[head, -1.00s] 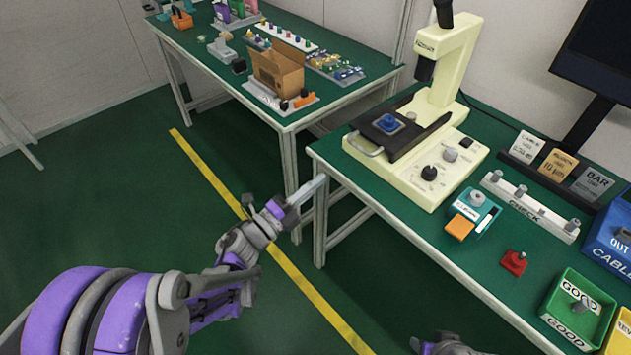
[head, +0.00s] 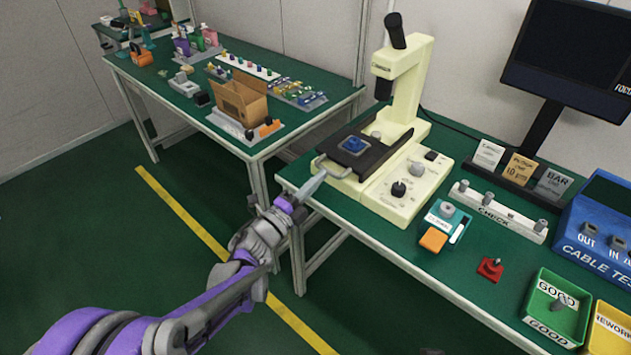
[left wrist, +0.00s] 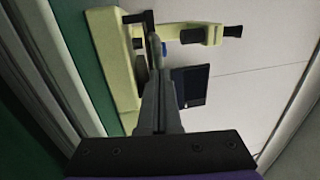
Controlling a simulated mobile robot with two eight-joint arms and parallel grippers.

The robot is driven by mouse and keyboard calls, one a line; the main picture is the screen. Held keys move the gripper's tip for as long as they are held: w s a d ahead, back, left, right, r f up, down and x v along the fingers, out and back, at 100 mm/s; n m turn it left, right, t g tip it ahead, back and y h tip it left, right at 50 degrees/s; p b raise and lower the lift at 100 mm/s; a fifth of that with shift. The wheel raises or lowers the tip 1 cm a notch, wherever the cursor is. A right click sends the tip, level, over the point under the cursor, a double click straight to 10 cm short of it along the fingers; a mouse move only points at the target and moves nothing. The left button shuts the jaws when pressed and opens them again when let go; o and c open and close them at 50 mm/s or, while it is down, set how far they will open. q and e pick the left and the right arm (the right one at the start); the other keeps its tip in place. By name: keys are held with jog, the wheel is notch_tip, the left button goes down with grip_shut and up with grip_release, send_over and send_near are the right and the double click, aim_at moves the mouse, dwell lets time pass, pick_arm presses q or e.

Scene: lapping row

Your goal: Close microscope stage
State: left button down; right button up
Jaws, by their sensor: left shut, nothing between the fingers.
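The cream microscope (head: 404,190) stands on the green table, and it also shows sideways in the left wrist view (left wrist: 108,50). Its dark stage (head: 372,152) sticks out toward the left front, with a blue piece (head: 353,144) on top and a pale handle (head: 330,170) at its front. My left gripper (head: 318,180) is shut and empty, its tips close to the handle. I cannot tell whether they touch it. In the left wrist view the shut fingers (left wrist: 156,45) point toward the stage area. My right gripper is not in view.
Right of the microscope are a teal box (head: 447,222), a red piece (head: 490,268), the check rail (head: 500,212), a green bin (head: 533,298) and the blue cable tester (head: 590,255). A monitor (head: 565,60) stands behind. Another table (head: 240,147) with a cardboard box is at left.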

aim_at(347, 154)
pick_arm(q)
jog(key=x, duration=0.3)
jog(key=f+x, duration=0.1)
jog(key=x, duration=0.3)
jog(key=f+x, duration=0.1)
jog(key=x, duration=0.3)
jog(key=shift+w+d, duration=0.15)
jog(key=shift+d, duration=0.05)
jog(key=shift+w+r, duration=0.1)
jog(key=shift+r, duration=0.1)
